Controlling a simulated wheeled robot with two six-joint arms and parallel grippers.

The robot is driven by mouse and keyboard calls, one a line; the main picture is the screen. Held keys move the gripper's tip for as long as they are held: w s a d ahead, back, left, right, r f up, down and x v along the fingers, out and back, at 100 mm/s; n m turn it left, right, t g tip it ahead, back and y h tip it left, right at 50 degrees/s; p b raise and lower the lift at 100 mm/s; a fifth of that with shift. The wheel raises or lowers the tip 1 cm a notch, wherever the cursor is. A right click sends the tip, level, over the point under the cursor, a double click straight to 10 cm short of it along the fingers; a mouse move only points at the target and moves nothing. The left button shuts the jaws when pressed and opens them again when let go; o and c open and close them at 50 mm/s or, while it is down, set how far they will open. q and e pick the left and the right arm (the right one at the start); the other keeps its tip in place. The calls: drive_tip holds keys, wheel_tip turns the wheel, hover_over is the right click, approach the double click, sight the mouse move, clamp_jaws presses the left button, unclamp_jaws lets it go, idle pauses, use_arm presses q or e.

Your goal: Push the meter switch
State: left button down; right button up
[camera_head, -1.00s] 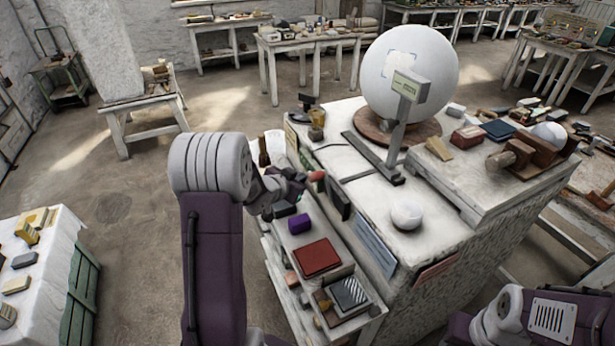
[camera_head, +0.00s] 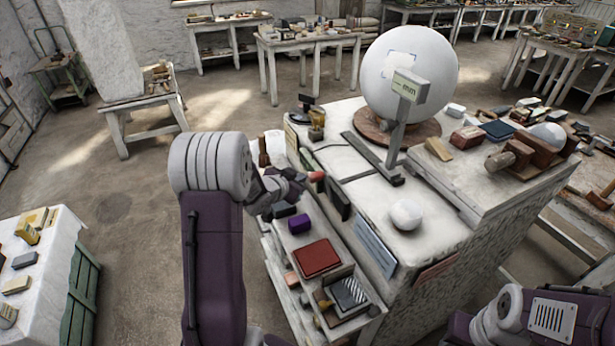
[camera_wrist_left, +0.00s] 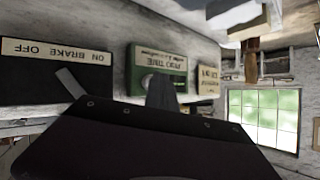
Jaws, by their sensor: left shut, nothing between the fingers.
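The meter (camera_head: 411,87) is a pale box with a small display on a grey post beside the large white sphere (camera_head: 410,73). I cannot make out a switch on it. My left gripper (camera_head: 299,181) is shut and empty at the block's left side, close to a red knob (camera_head: 316,176). I cannot tell whether they touch. In the left wrist view the gripper (camera_wrist_left: 160,92) points at a face with upside-down labels: a dark BRAKE plate (camera_wrist_left: 45,72) with a grey lever and a green plate (camera_wrist_left: 158,70). My right gripper is out of view.
A side shelf (camera_head: 335,268) holds a purple block (camera_head: 299,223), a red book (camera_head: 316,258) and a striped pad. A small white sphere (camera_head: 406,214) sits on the block top. A cloth-covered table (camera_head: 50,262) stands at left. The floor between is clear.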

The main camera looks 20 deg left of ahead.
use_arm(q)
drive_tip(key=s+a, duration=0.1)
drive_tip(key=s, duration=0.1)
drive_tip(key=s+a+p, duration=0.1)
drive_tip(key=s+a, duration=0.1)
drive_tip(key=shift+s+a, duration=0.15)
drive_tip(key=shift+a, duration=0.15)
